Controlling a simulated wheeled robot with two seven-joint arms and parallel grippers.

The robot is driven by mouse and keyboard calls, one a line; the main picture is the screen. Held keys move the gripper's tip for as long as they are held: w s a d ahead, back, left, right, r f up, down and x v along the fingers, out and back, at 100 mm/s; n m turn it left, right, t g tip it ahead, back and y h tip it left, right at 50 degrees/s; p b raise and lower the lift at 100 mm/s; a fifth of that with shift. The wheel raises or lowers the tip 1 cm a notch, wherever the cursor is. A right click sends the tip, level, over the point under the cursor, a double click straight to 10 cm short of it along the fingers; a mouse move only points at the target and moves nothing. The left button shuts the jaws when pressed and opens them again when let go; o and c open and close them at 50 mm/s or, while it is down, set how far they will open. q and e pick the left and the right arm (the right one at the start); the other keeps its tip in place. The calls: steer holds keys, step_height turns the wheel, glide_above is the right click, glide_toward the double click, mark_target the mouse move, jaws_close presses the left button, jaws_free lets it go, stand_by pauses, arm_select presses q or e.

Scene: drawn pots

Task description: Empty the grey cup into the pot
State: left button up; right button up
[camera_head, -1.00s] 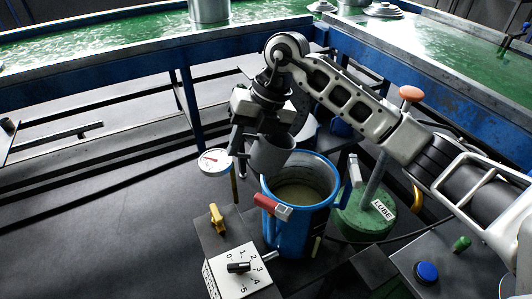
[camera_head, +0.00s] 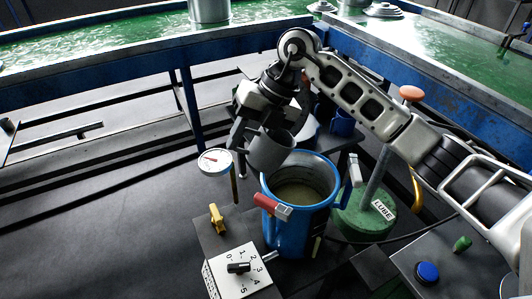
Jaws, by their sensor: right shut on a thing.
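The grey cup (camera_head: 272,152) is held by my right gripper (camera_head: 240,135), which is shut on it. The cup is tilted, just above the back left rim of the pot. The blue pot (camera_head: 290,228) stands open, with a murky yellowish-brown content (camera_head: 297,193) inside. The inside of the cup is mostly hidden, and I cannot see anything flowing from it. My left gripper is not in view.
A dial gauge (camera_head: 215,162) stands left of the pot. A control box with a numbered knob (camera_head: 239,267) and a yellow valve (camera_head: 216,217) is in front. A green LUBE can (camera_head: 362,222) stands right of the pot. Green-topped benches run behind.

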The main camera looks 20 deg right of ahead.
mark_target(251, 130)
steer(key=shift+r, duration=0.2)
stand_by(0.5)
steer(key=shift+d+r+y, duration=0.1)
steer(key=shift+r+y, duration=0.15)
steer(key=shift+y, duration=0.25)
steer(key=shift+d+r+y+b, duration=0.25)
steer(key=shift+r+y+b, duration=0.2)
steer(key=shift+r+y, duration=0.3)
stand_by(1.2)
steer(key=shift+d+y, duration=0.1)
steer(key=shift+y, duration=0.15)
steer(key=shift+d+r, duration=0.1)
steer(key=shift+r, duration=0.1)
stand_by(0.3)
steer(key=shift+d+r+y+b, duration=0.1)
steer(key=shift+r+y+b, duration=0.05)
steer(key=shift+y+b, duration=0.25)
stand_by(1.1)
steer(key=shift+d+r, duration=0.1)
steer(key=shift+r, duration=0.05)
steer(key=shift+d+r+y, duration=0.1)
steer(key=shift+y, duration=0.3)
stand_by(1.0)
steer(key=shift+d+r, duration=0.1)
steer(key=shift+r, duration=0.05)
